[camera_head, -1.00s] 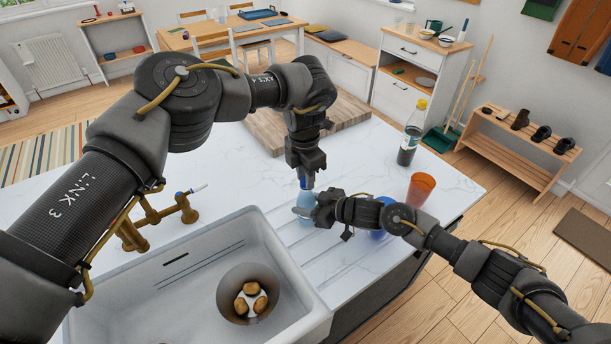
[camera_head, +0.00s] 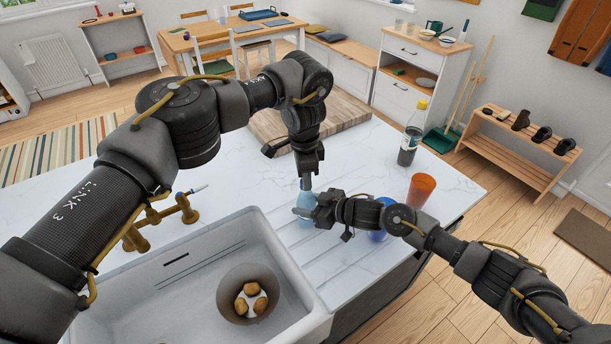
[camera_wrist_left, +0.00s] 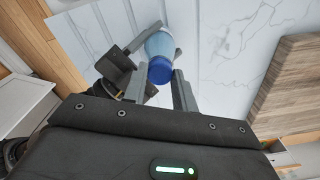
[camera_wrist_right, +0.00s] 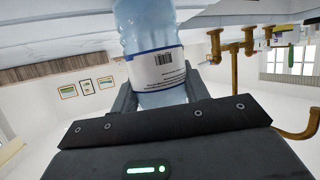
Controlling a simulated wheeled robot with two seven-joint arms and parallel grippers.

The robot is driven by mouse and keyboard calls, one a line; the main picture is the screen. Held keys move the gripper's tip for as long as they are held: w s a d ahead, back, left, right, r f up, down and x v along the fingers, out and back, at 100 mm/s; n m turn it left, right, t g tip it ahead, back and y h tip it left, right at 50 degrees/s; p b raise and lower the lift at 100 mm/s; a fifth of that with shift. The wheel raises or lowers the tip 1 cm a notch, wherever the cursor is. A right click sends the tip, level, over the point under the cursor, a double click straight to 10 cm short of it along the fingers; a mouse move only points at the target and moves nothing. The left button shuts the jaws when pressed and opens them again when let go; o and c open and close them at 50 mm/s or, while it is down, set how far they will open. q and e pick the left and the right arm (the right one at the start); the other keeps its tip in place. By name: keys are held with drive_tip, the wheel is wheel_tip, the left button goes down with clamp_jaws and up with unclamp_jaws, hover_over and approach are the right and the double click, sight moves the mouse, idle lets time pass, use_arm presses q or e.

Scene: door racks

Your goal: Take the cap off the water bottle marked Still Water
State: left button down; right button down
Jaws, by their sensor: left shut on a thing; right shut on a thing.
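A pale blue clear bottle (camera_head: 305,203) stands upright on the white worktop beside the sink. Its white label (camera_wrist_right: 158,72) shows a barcode in the right wrist view; no marked name can be read. My right gripper (camera_head: 308,212) is shut on the bottle's body from the side. My left gripper (camera_head: 306,185) points down from above and is shut on the blue cap (camera_wrist_left: 160,70), which shows between its fingers in the left wrist view. In the head view the cap is mostly hidden by the left gripper. Cap and bottle appear in line.
A white sink (camera_head: 195,285) with a brass tap (camera_head: 150,222) lies in front. A yellow-capped bottle of dark liquid (camera_head: 408,150) and an orange cup (camera_head: 421,191) stand to the right. A blue object (camera_head: 379,235) is partly behind my right arm. A wooden board (camera_head: 345,117) lies behind.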

use_arm(q)
drive_tip(key=n, duration=0.4)
drive_tip(key=shift+w+n, duration=0.1)
drive_tip(key=shift+n, duration=0.3)
drive_tip(key=n, duration=0.3)
drive_tip(key=shift+r, duration=0.2)
drive_tip(key=shift+r, duration=0.95)
drive_tip(key=shift+r, duration=0.1)
